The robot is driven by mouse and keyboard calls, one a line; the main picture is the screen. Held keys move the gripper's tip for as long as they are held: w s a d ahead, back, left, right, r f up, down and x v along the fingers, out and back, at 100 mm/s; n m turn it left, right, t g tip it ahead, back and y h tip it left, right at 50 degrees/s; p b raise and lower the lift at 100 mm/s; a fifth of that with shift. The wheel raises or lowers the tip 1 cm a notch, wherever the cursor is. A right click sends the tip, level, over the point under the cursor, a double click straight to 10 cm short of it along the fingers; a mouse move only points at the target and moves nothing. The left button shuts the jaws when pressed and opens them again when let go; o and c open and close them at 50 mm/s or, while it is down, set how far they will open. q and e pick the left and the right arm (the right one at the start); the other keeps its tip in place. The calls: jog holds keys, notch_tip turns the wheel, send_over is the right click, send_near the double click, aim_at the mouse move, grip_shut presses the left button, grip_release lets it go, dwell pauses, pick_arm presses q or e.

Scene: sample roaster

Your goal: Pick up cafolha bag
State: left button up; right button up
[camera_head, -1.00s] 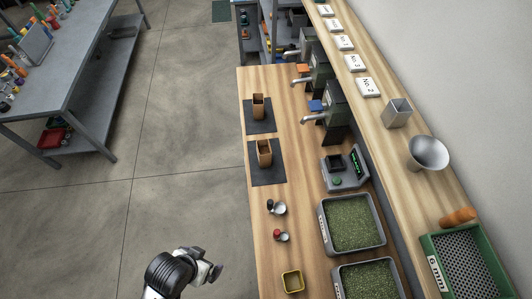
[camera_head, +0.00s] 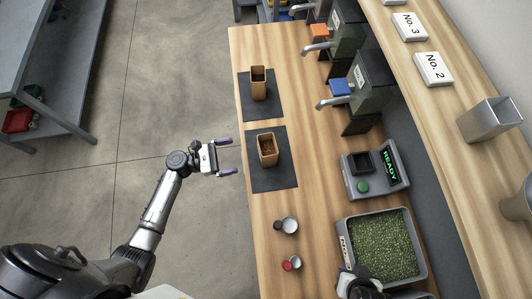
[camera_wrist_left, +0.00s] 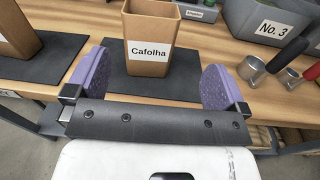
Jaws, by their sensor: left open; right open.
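The Cafolha bag (camera_wrist_left: 149,45) is an open-topped brown box-like bag with a white label reading "Cafolha". It stands upright on a dark mat, and in the head view it is the nearer brown bag (camera_head: 267,150). My left gripper (camera_head: 229,157) is open and empty at the bench's left edge, with its fingers pointing at that bag. In the left wrist view its purple fingertips (camera_wrist_left: 146,82) are spread on either side of the bag, short of it and apart from it. My right gripper (camera_head: 357,284) is partly in view at the bottom, by the tray of green beans; its fingers are unclear.
A second brown bag (camera_head: 258,83) stands on another mat farther back. Two small cups (camera_head: 289,225) (camera_head: 292,263), a scale reading READY (camera_head: 374,173), a bean tray (camera_head: 343,236) and grinder-like machines (camera_head: 350,95) share the bench. Open floor lies to the left.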

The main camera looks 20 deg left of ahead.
pick_arm(q)
jog(key=w+d+n+b, duration=0.1)
jog(key=w+d+b, duration=0.1)
jog(key=w+d, duration=0.7)
jog(key=shift+d+f, duration=0.15)
jog(key=shift+d, duration=0.45)
jog(key=shift+c, duration=0.5)
jog(key=c, duration=0.6)
